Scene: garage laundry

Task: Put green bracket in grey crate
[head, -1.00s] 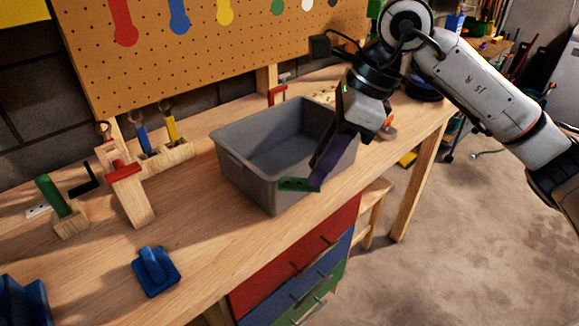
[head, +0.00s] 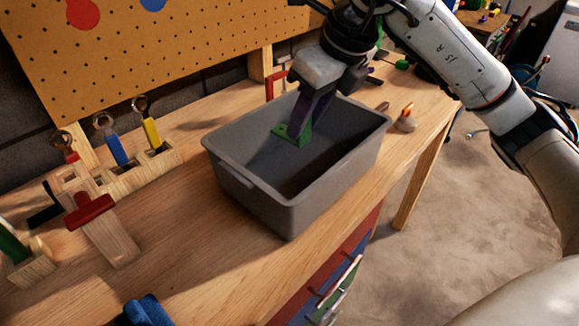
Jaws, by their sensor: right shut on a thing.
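The green bracket (head: 293,136) is between the dark fingers of my right gripper (head: 301,127), which is shut on it. The bracket shows over the inside of the grey crate (head: 243,184), near its far left part. I cannot tell whether it touches the crate's wall or floor. The crate is open and stands on the wooden workbench; the part of its inside that shows looks empty. My left gripper is not in view.
A wooden clamp with a red bar (head: 91,211) and a rack of coloured tools (head: 128,177) stand to the left. An orange-and-white object (head: 405,119) lies right of the crate. The pegboard (head: 170,65) rises behind. Bare bench (head: 185,250) lies left of the crate.

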